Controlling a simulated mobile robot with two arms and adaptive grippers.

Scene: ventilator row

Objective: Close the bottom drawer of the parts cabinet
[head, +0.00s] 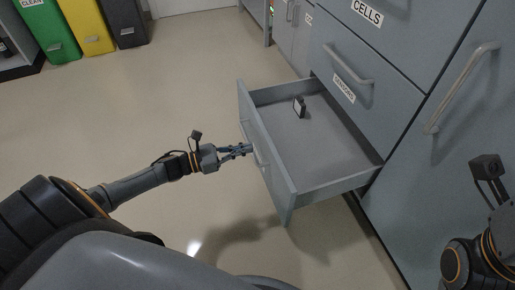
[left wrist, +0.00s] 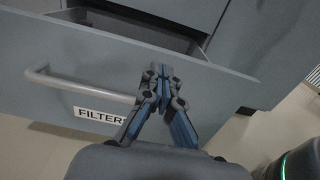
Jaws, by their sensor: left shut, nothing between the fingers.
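The bottom drawer (head: 287,190) of the grey parts cabinet (head: 405,205) is pulled well out. A small dark part (head: 299,106) stands inside it. My left gripper (head: 249,149) is shut and empty, at the outer face of the drawer front. In the left wrist view the gripper (left wrist: 160,72) is beside the right end of the drawer's bar handle (left wrist: 80,87), above and right of a label reading FILTER (left wrist: 97,115). I cannot tell whether the fingertips touch the front. Part of my right arm shows at the lower right, but its fingers are not visible.
The closed drawer above has a SENSORS label (head: 344,88) and a bar handle (head: 350,68). A tall door handle (head: 462,85) juts out at the right. Green (head: 47,30), yellow (head: 87,25) and dark bins stand at the back left. The floor (head: 150,110) left of the drawer is clear.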

